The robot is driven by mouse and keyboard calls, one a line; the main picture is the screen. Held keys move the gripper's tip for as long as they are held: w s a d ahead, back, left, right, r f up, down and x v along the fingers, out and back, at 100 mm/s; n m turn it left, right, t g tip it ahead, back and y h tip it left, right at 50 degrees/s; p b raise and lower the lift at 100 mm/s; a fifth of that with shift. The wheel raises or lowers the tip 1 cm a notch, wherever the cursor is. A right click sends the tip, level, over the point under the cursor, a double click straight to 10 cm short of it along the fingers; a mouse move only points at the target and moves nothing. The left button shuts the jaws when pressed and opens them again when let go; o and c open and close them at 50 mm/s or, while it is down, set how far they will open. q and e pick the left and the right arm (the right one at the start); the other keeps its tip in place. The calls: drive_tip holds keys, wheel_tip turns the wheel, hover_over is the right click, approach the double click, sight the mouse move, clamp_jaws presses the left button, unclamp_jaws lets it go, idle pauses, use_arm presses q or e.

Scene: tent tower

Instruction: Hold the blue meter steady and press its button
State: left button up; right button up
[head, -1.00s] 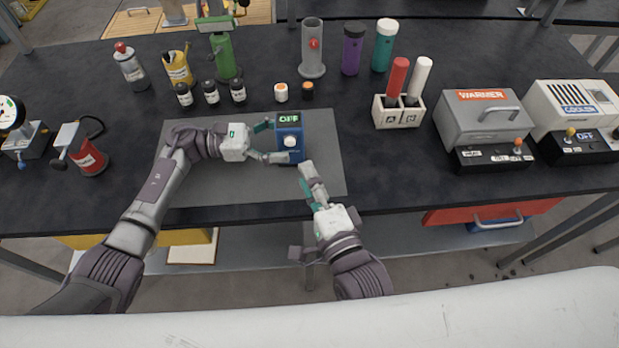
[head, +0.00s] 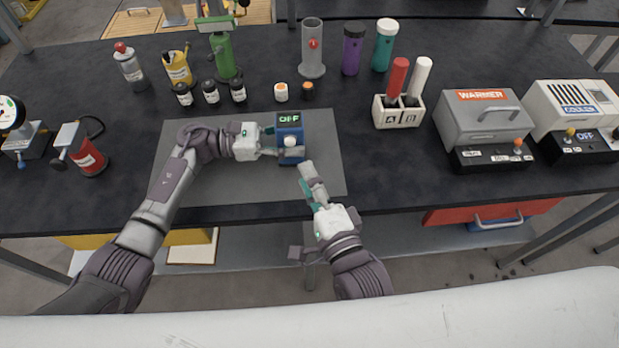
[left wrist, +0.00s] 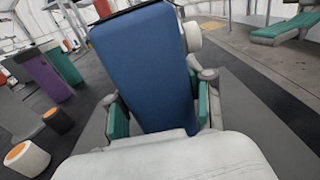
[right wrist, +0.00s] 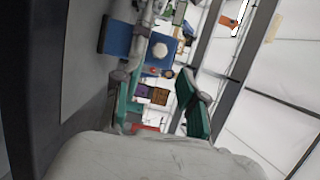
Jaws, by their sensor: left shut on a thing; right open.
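The blue meter (head: 290,133) stands upright on the grey mat (head: 240,185), and its display reads OFF. Its round white button (head: 290,142) is on the front face, below the display. My left gripper (head: 285,148) is shut on the meter from its left side; the left wrist view shows the blue body (left wrist: 145,65) between the finger pads. My right gripper (head: 307,172) is open and empty, just in front of the meter and low on its right. The right wrist view shows the meter (right wrist: 120,38) and the button (right wrist: 160,50) beyond my right fingers, apart from them.
Small bottles (head: 211,92) and two little jars (head: 281,92) stand behind the mat. A white holder (head: 398,112) with red and white sticks and the grey warmer (head: 485,125) stand to the right. The mat is clear around the meter.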

drive_tip(key=c, duration=0.4)
drive_tip(key=shift+s+n, duration=0.1)
drive_tip(key=shift+n, duration=0.5)
drive_tip(key=shift+c, duration=1.3)
drive_tip(key=shift+s+d+n, duration=0.1)
drive_tip(key=shift+d+n, duration=0.05)
drive_tip(key=shift+n, duration=0.65)
clamp_jaws()
drive_tip(key=n, duration=0.2)
drive_tip(key=s+n, duration=0.1)
drive_tip(key=n, duration=0.2)
drive_tip(key=n+y, duration=0.1)
drive_tip(key=n, duration=0.2)
drive_tip(key=shift+s+d+f, duration=0.15)
drive_tip(key=shift+d, duration=0.25)
drive_tip(key=s+n+y, duration=0.1)
drive_tip(key=n, duration=0.8)
drive_tip(key=s+d+n+g+y, duration=0.1)
drive_tip(key=s+n, duration=0.1)
drive_tip(key=n, duration=0.8)
drive_tip(key=s+d+n+g+y, duration=0.1)
drive_tip(key=n+y, duration=0.1)
drive_tip(key=n, duration=0.8)
drive_tip(key=shift+s, duration=0.15)
